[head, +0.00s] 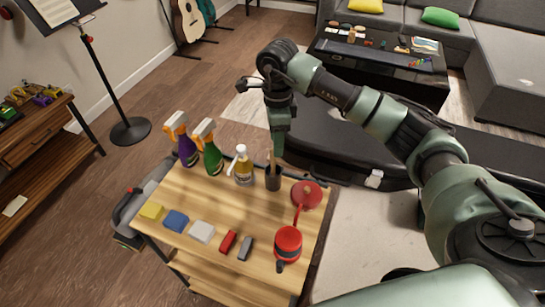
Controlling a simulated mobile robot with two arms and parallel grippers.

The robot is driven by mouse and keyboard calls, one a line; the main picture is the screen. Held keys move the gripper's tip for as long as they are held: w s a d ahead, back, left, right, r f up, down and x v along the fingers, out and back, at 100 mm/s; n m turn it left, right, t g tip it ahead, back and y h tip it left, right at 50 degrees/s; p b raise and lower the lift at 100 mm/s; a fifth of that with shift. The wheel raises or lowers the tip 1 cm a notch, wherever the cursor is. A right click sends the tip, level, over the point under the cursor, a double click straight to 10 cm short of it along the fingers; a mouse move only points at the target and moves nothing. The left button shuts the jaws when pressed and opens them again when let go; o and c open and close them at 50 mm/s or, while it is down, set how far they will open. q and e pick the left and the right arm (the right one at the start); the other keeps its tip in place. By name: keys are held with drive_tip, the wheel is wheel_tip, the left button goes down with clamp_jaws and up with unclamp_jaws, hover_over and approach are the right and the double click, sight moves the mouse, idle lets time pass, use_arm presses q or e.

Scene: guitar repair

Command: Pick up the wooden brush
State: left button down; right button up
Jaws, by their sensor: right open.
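A dark cup (273,181) stands near the back edge of the wooden cart top. A thin light-wood handle (271,160) rises from it; this looks like the wooden brush, with its lower end hidden in the cup. My right gripper (279,150) points down from above, open, its fingers close to the handle and just above the cup. I cannot tell whether a finger touches the handle. My left gripper is not in view.
On the cart (180,196), spray bottles (210,155) and a pump bottle (243,168) stand left of the cup. A red round item (306,194) and a red canister (288,243) are to its right. Several coloured blocks line the front. A black case (340,150) lies behind.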

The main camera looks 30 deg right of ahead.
sight(274, 167)
wheel_tip(274, 167, down, 3)
drive_tip(key=shift+a+r+p, duration=0.1)
drive_tip(key=shift+p, duration=0.4)
drive_tip(key=f, duration=0.1)
drive_tip(key=f+p, duration=0.1)
drive_tip(key=f, duration=0.2)
drive_tip(key=shift+a+f+p, duration=0.3)
drive_tip(key=shift+a+p, duration=0.05)
drive_tip(key=shift+p, duration=0.05)
drive_tip(key=shift+f, duration=0.2)
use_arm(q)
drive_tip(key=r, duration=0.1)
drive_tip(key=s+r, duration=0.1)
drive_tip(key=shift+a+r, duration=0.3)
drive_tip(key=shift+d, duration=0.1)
use_arm(e)
clamp_jaws()
